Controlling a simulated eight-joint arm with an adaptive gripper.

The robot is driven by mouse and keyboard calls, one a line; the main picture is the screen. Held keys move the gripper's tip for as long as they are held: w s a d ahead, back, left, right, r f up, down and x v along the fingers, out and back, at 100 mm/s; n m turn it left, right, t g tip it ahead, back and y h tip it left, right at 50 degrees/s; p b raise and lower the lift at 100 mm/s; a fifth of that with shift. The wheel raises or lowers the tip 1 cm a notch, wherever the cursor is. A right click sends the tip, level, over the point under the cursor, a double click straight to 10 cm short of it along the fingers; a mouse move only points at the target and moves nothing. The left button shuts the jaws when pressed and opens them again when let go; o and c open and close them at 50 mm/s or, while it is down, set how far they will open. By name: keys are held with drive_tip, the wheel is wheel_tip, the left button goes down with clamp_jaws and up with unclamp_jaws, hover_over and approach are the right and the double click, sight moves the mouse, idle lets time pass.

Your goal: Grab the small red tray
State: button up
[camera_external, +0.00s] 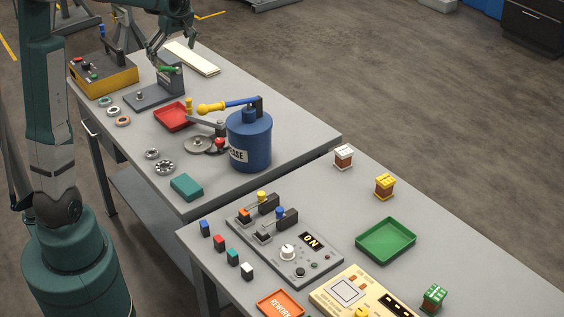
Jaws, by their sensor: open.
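The small red tray (173,116) lies flat on the far grey table, left of the blue canister. It looks empty, and its right edge is close to a yellow-topped part. My gripper (163,57) is above the back of the same table, beyond the red tray and apart from it. Its fingers point down over a dark grey fixture with a green piece (168,69). The gripper is open, and I see nothing held in it.
The blue canister (250,142) with a yellow-handled lever stands right of the tray. A yellow control box (104,76), several rings and a teal block (186,187) are on this table. The near table holds control panels and a green tray (386,241).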

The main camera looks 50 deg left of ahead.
approach(187, 123)
drive_tip(key=r, duration=0.1)
drive_tip(key=shift+s+d+r, duration=0.1)
drive_tip(key=shift+d, duration=0.35)
drive_tip(key=shift+x, duration=1.25)
drive_tip(key=shift+a, duration=0.1)
drive_tip(key=shift+x, duration=2.6)
drive_tip(key=shift+a+r, duration=0.1)
drive_tip(key=shift+a, duration=0.1)
drive_tip(key=shift+c, duration=0.7)
drive_tip(key=c, duration=0.9)
